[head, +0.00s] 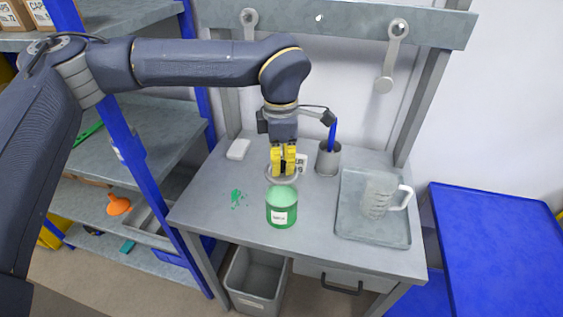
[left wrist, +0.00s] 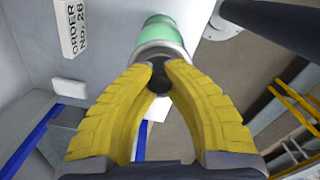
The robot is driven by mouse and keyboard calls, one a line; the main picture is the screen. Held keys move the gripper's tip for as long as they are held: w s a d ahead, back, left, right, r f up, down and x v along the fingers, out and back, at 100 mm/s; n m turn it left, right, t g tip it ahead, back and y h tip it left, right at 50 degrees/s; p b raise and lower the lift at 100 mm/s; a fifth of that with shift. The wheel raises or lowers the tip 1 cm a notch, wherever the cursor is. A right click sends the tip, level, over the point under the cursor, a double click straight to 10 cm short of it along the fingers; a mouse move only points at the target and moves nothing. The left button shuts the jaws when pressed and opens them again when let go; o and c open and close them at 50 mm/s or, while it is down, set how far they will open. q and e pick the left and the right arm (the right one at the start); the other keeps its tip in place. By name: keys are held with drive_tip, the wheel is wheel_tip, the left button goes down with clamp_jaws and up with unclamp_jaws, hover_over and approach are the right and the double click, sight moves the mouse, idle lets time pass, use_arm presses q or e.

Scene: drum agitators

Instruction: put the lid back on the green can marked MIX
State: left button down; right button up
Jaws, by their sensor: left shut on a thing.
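The green can (head: 282,211) stands upright on the grey workbench, its top showing pale green inside. It has a white label, too small to read here. My left gripper (head: 284,170) points down just behind and above the can. Its yellow fingers are shut on the dark knob of a grey round lid (head: 270,177). The lid is close to the can's far rim; I cannot tell whether they touch. In the left wrist view the fingers (left wrist: 159,75) meet on the knob, with the lid (left wrist: 158,52) and green can (left wrist: 163,28) beyond. My right gripper is not in view.
A grey cup (head: 328,160) with a blue tool stands behind right. A tray (head: 372,230) with a clear jug (head: 380,195) is at the right. An order card (left wrist: 78,28) is near the gripper. Green spill (head: 237,198) and a white block (head: 238,149) lie at the left.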

use_arm(q)
drive_tip(key=shift+f, duration=3)
drive_tip(key=shift+f, duration=0.25)
idle(0.3)
drive_tip(key=c, duration=0.8)
unclamp_jaws()
drive_tip(key=shift+r, duration=0.1)
drive_tip(key=shift+r, duration=3.4)
clamp_jaws()
